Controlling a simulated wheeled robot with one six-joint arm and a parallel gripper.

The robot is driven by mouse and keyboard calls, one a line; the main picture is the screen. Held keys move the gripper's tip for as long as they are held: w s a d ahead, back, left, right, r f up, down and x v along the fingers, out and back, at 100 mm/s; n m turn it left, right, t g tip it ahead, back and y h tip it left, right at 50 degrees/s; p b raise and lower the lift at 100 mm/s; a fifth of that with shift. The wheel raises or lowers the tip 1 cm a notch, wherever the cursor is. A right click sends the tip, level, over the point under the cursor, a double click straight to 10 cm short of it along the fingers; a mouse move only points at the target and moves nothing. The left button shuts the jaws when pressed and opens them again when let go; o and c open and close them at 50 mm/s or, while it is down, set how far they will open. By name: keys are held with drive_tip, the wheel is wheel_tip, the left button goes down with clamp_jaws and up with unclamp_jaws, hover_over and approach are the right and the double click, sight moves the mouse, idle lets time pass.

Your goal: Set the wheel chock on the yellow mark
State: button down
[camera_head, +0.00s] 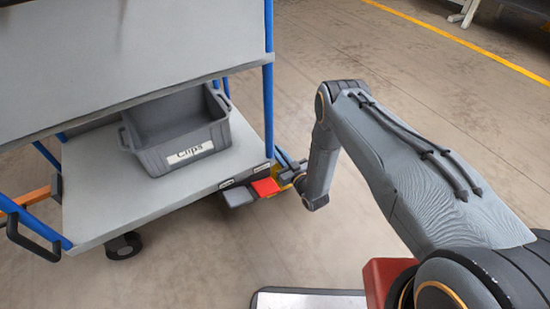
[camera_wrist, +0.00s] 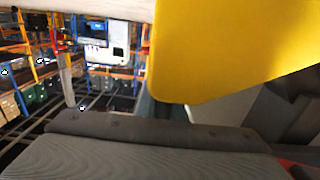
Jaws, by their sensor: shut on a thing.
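My gripper (camera_head: 287,178) is low beside the cart's right corner, small and partly hidden by my wrist in the head view. It is shut on a yellow thing, which I take to be the wheel chock. A little yellow shows there in the head view, and a large smooth yellow face of the chock (camera_wrist: 235,50) fills the upper right of the wrist view, very close to the camera. I cannot make out a separate yellow mark on the floor near the gripper.
The cart (camera_head: 110,215) has blue posts and grey shelves, with a grey Clips bin (camera_head: 185,150) on the lower one. A caster (camera_head: 124,246) shows underneath. A yellow floor line (camera_head: 470,45) runs far off. Floor between is clear.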

drive_tip(key=shift+w+a+f+b, duration=0.15)
drive_tip(key=shift+w+f+b, duration=0.1)
drive_tip(key=shift+f+b, duration=0.25)
drive_tip(key=shift+w+a+f+b, duration=0.2)
drive_tip(key=shift+w+f+b, duration=0.15)
drive_tip(key=shift+f, duration=0.3)
drive_tip(key=shift+w+a+f+b, duration=0.2)
drive_tip(key=shift+f+b, duration=0.2)
drive_tip(key=shift+f, duration=0.25)
drive_tip(key=c, duration=1.8)
unclamp_jaws()
drive_tip(key=shift+c, duration=0.2)
drive_tip(key=p+v, duration=0.5)
drive_tip(key=v, duration=0.7)
